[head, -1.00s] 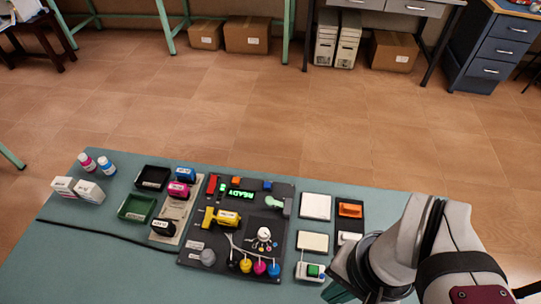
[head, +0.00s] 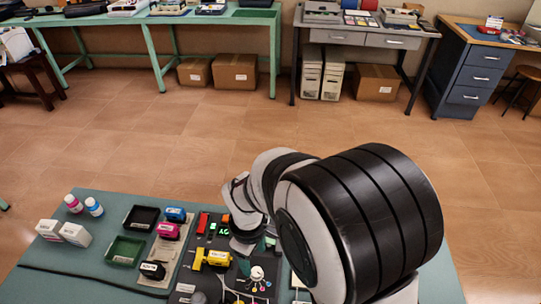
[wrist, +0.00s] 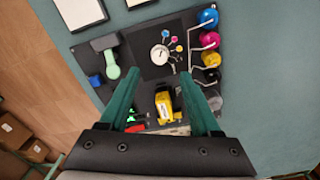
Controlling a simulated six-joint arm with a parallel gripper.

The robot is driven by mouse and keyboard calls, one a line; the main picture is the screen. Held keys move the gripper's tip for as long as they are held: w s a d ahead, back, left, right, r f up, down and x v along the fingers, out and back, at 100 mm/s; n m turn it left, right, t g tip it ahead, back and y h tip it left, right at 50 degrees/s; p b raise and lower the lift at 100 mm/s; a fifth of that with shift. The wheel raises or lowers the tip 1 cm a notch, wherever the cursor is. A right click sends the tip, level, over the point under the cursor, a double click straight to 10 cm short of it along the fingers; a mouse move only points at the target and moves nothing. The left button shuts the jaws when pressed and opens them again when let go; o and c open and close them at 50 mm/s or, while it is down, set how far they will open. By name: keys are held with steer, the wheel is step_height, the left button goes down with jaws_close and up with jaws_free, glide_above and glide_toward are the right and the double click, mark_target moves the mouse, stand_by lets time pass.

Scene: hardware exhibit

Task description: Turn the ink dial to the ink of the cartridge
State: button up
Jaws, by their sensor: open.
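The ink dial (wrist: 160,54) is a round white knob on the dark panel, with small coloured dots to its right in the wrist view. It also shows in the head view (head: 257,272). I cannot tell which dot it points to. A yellow cartridge (wrist: 165,104) with a white label lies on the panel, also seen in the head view (head: 217,258). My gripper (wrist: 160,76) is open and empty above the panel; its two green fingers appear either side of the area between dial and cartridge. My arm hides the right part of the panel in the head view.
Blue (wrist: 208,17), magenta (wrist: 210,38), yellow and black ink tanks with pale tubes stand along one panel edge. A pale green lever (wrist: 111,64) stands on the other side. Blue (head: 175,215), magenta (head: 168,230) and black (head: 152,270) cartridges sit left of the panel.

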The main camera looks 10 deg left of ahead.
mark_target(256, 272)
step_height(256, 272, down, 8)
steer(key=shift+w+r, duration=0.1)
steer(key=shift+r, duration=0.15)
jaws_close()
